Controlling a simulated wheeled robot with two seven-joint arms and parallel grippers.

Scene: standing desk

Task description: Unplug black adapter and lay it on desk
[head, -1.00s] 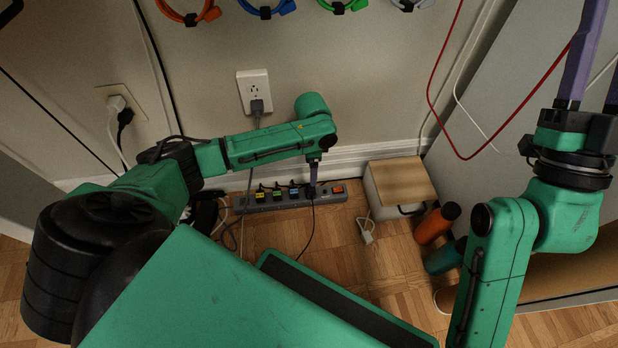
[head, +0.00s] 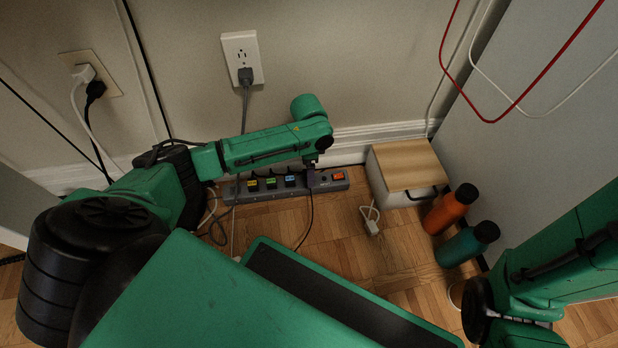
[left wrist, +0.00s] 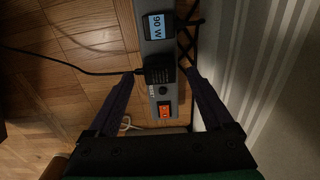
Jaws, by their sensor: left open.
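A grey power strip (head: 328,183) lies on the floor against the wall, with several plugs in it and a lit orange switch (head: 338,177). The black adapter (left wrist: 158,73) is seated in the strip, between a plug labelled 90 W (left wrist: 157,26) and the reset button. Its black cable runs off to the left in the left wrist view. My left gripper (head: 311,175) is down at the strip. In the left wrist view its open fingers (left wrist: 163,76) stand either side of the adapter. My right gripper is out of view; only that arm shows at the lower right. No desk surface is recognisable.
A wall outlet (head: 242,57) with a grey plug is above the strip. A red cable (head: 508,108) hangs at upper right.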

